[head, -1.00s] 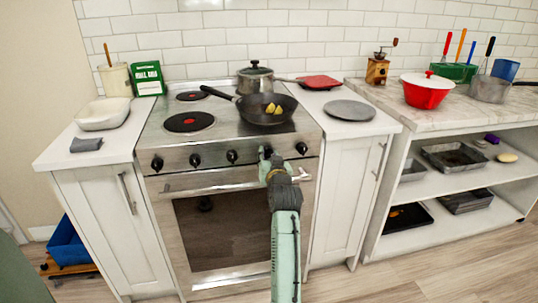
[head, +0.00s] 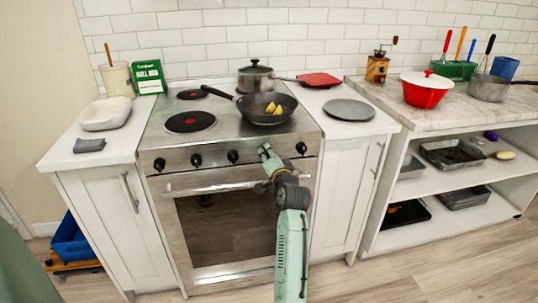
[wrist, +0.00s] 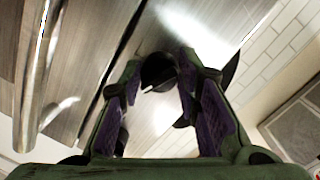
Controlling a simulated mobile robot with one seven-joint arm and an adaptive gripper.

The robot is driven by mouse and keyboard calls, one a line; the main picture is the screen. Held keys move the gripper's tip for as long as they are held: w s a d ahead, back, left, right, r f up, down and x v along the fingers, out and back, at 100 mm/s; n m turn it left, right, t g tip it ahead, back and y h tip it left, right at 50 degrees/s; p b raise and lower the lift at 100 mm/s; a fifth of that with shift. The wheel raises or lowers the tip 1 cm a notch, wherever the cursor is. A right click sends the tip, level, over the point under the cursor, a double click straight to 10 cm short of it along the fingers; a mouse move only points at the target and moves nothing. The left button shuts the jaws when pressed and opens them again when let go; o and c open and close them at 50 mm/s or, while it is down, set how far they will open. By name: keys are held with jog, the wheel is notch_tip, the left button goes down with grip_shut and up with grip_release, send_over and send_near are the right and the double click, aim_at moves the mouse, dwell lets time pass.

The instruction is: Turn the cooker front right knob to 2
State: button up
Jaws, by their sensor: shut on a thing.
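The cooker (head: 205,184) has a steel front with a row of black knobs. My gripper (head: 265,152) is at the second knob from the right and hides it in the head view. In the wrist view, a round black knob (wrist: 158,72) sits between the purple-padded fingertips of my gripper (wrist: 158,70), which is closed around it. The rightmost knob (head: 301,148) is free, just right of my gripper. The marks around the held knob cannot be read.
The oven door handle (head: 215,185) runs just below the knobs. A dark frying pan (head: 262,116) with yellow pieces sits on the front right of the hob, close above my gripper. A lidded pot (head: 255,79) stands behind it. The front left plate (head: 190,122) is bare.

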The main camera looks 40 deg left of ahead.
jog(key=shift+m, duration=0.5)
jog(key=o, duration=1.2)
jog(key=shift+c, duration=0.2)
jog(key=shift+d, duration=0.1)
jog(key=v, duration=1.1)
jog(key=shift+s+d, duration=0.2)
jog(key=shift+d, duration=0.15)
jog(key=shift+r, duration=0.1)
